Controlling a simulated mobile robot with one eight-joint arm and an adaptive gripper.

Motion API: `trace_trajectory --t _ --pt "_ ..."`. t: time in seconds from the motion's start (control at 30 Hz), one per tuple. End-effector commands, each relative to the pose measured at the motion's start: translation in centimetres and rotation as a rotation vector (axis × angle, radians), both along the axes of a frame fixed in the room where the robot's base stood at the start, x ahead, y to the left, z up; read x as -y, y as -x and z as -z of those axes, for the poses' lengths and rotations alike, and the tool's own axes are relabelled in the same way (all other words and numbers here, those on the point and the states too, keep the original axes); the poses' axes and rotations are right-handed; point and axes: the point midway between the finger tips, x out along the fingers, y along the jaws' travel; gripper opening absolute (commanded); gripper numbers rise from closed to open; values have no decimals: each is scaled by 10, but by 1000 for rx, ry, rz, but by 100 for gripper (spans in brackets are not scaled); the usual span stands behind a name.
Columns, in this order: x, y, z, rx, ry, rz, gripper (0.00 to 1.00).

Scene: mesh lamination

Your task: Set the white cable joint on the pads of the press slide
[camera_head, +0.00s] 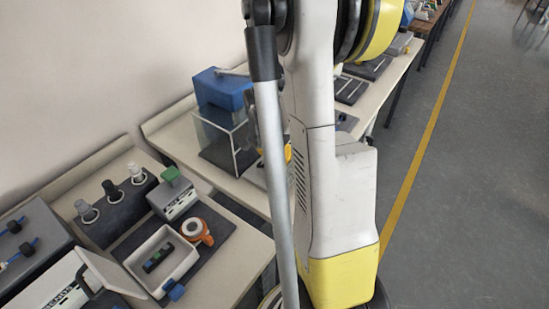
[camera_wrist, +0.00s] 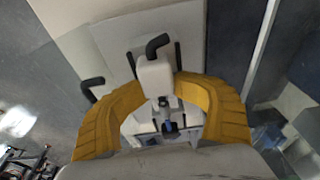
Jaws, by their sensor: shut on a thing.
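The white cable joint (camera_wrist: 156,76) is a small white block with a bent black end, seen in the wrist view between my fingertips. My gripper (camera_wrist: 160,90) has curved yellow fingers and is shut on the joint from both sides. Narrow dark strips show beside the joint over a pale surface (camera_wrist: 185,22); I cannot tell if these are the slide's pads, or if the joint touches anything. In the head view the press (camera_head: 222,90) is a blue box above a clear guard on the bench. My arm hides most of the gripper, the joint and the slide there.
A second black bent piece (camera_wrist: 92,86) lies left of the joint. In the head view a white tray (camera_head: 185,250), an orange-and-white roll (camera_head: 196,231), a green-topped box (camera_head: 174,194) and a dark block with posts (camera_head: 115,205) stand nearer on the bench. The right-hand floor is clear.

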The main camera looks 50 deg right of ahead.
Motion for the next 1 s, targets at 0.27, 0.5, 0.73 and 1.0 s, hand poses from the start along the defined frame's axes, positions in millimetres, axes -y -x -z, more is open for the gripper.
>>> trace_trajectory --t 0.27,0.5,0.73,1.0 --pt "-3 0 2 -1 -7 -1 63" --pt "-2 0 1 -1 -4 -1 63" --pt "-3 0 -6 0 -3 -1 63" --pt "-15 2 -57 0 -3 -2 63"
